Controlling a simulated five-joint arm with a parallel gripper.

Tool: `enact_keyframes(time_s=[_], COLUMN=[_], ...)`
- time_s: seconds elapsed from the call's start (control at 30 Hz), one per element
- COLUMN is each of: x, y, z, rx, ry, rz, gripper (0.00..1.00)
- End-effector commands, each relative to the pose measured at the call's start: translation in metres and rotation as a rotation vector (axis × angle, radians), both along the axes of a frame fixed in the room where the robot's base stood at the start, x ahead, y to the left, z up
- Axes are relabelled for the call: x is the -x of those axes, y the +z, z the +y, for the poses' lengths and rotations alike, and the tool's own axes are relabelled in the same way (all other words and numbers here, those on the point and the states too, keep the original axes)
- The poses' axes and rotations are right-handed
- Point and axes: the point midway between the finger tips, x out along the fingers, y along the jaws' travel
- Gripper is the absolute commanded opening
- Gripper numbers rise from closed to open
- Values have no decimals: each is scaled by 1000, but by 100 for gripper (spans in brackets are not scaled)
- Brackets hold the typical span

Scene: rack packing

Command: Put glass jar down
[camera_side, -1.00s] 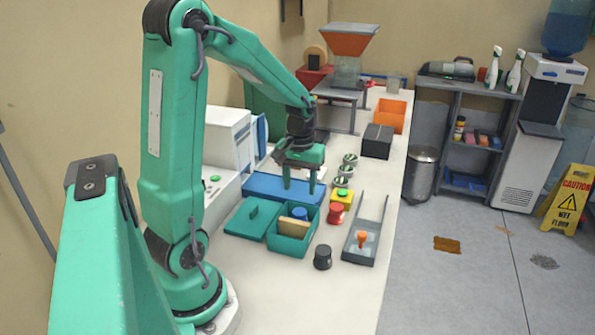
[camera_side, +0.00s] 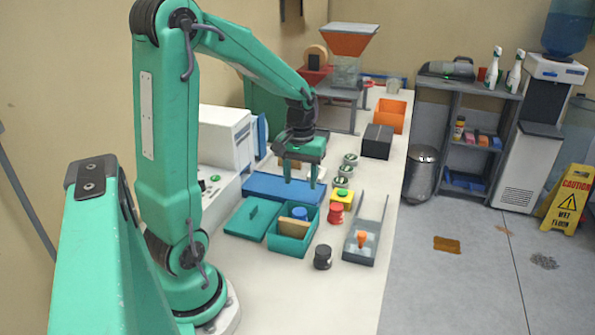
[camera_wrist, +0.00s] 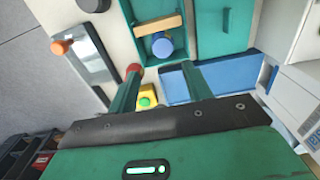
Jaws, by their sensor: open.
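My gripper (camera_side: 300,183) is open and empty, pointing down above the blue flat block (camera_side: 265,187), behind the green open box (camera_side: 292,232). In the wrist view its two fingers (camera_wrist: 160,68) are apart with nothing between them. The green box holds a blue round item (camera_side: 299,213) and a tan block (camera_side: 293,228); both also show in the wrist view, the blue one (camera_wrist: 162,46) beside the tan one (camera_wrist: 158,25). A small clear container (camera_side: 393,85) stands at the far end of the table. I cannot tell for sure which item is the glass jar.
A green lid (camera_side: 250,218) lies left of the box. A black round item (camera_side: 322,257), a red spool-like item (camera_side: 335,213), a yellow button box (camera_side: 342,198) and a grey tray (camera_side: 360,250) with an orange item are nearby. The front table is clear.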

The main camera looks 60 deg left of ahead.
Motion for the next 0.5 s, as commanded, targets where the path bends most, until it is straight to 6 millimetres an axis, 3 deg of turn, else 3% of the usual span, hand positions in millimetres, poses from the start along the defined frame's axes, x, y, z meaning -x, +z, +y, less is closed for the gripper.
enact_keyframes(time_s=[0.17,0.5], x=[2,21], y=[19,66], z=[-21,-81], rx=[-24,-89], ry=[-77,-321], rz=[-47,-187], gripper=[50,50])
